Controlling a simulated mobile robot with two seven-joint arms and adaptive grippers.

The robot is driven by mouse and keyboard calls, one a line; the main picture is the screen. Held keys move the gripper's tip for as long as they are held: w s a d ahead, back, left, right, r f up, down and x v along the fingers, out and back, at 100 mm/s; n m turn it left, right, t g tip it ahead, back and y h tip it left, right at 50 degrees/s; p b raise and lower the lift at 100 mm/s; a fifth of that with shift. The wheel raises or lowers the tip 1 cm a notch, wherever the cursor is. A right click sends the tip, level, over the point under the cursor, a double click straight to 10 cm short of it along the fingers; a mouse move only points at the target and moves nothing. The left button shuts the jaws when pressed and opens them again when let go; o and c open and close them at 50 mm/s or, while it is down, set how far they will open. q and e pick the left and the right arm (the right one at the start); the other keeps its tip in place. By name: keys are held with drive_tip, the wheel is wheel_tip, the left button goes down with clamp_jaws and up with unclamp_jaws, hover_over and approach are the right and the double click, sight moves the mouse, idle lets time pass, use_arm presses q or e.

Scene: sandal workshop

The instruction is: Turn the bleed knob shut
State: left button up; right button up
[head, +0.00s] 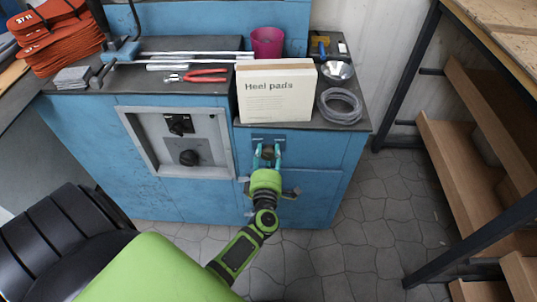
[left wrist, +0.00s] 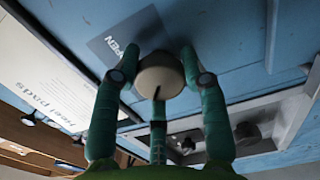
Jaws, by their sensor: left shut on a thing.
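The bleed knob (left wrist: 160,76) is a round, pale grey-beige knob on the blue cabinet front. A dark mark shows on its face, toward the bottom of the left wrist view. A dark plate (left wrist: 112,46) behind it carries lettering that reads "PEN", the rest hidden. My left gripper (head: 267,152) has its teal fingers on either side of the knob, shut on it; its fingers also show in the left wrist view (left wrist: 158,72). In the head view the fingers largely hide the knob. My right gripper is not in view.
A recessed grey panel (head: 158,166) with two black knobs sits left of the gripper. On the cabinet top are a "Heel pads" box (head: 277,98), a coil of clear tube (head: 339,106), red pliers (head: 206,75) and a pink cup (head: 267,42). Wooden shelving (head: 462,150) stands at right.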

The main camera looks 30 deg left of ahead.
use_arm(q)
drive_tip(key=shift+a+r, duration=0.25)
drive_tip(key=shift+a, duration=0.15)
drive_tip(key=o, duration=1.2)
drive_tip(key=shift+s+f, duration=0.1)
drive_tip(key=shift+c, duration=0.2)
drive_tip(key=shift+d+f, duration=0.1)
drive_tip(key=shift+s+d, duration=0.15)
drive_tip(key=v, duration=1.1)
drive_tip(key=shift+s, duration=0.25)
drive_tip(key=shift+d+f, duration=0.1)
drive_tip(key=shift+d, duration=0.1)
